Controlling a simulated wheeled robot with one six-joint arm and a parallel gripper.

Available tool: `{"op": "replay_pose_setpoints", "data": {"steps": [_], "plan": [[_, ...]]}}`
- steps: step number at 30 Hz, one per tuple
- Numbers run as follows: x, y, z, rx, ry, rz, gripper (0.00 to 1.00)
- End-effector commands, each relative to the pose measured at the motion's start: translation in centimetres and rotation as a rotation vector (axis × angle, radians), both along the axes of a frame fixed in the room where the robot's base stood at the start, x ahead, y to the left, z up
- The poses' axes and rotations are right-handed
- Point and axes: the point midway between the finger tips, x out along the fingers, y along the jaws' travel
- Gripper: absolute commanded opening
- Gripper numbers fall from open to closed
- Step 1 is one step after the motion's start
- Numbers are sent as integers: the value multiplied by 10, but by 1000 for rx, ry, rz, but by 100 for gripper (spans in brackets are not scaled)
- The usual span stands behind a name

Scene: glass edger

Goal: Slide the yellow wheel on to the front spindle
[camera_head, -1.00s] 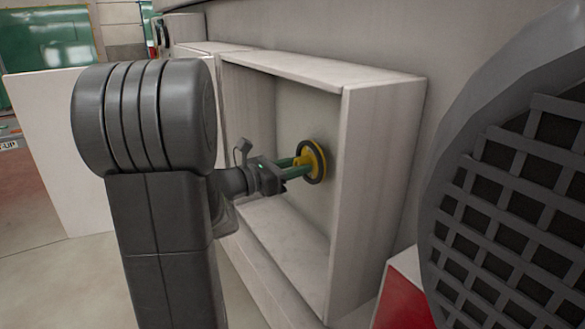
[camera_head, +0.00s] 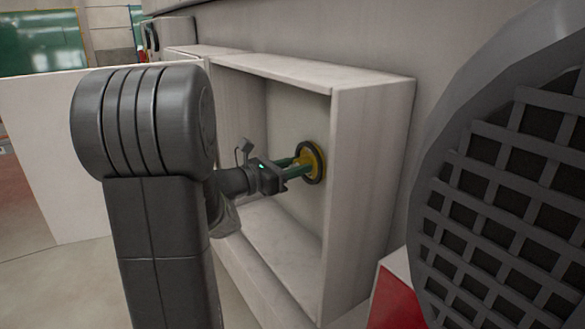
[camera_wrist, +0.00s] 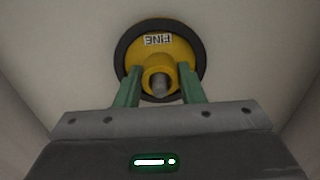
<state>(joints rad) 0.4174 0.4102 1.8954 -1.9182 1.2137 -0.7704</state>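The yellow wheel (camera_head: 312,161) with a dark rim stands upright inside the pale open box, close to its back wall. In the wrist view the wheel (camera_wrist: 160,50) faces me, with an upside-down "FINE" label above its hub. A grey metal spindle end (camera_wrist: 160,86) shows in the hub's bore. My gripper (camera_wrist: 159,76) has its green fingers on both sides of the hub and appears shut on it. In the head view my gripper (camera_head: 291,168) reaches in from the left. The rest of the spindle is hidden, and I cannot tell whether the wheel touches the back wall.
The pale box (camera_head: 372,200) has side walls, a top and a floor around the wheel. A round dark grille (camera_head: 510,200) and a red panel (camera_head: 393,300) stand at the right. A pale panel (camera_head: 55,150) stands at the left, beside open floor.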

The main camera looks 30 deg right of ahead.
Motion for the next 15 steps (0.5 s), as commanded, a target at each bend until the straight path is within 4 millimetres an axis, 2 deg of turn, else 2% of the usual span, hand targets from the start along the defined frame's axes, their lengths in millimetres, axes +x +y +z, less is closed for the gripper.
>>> {"op": "replay_pose_setpoints", "data": {"steps": [1, 3, 15], "plan": [[0, 0, 1, -1, -1, 0, 45], [0, 0, 0, 0, 0, 0, 59], [0, 6, -1, 2, 0, 2, 59]]}}
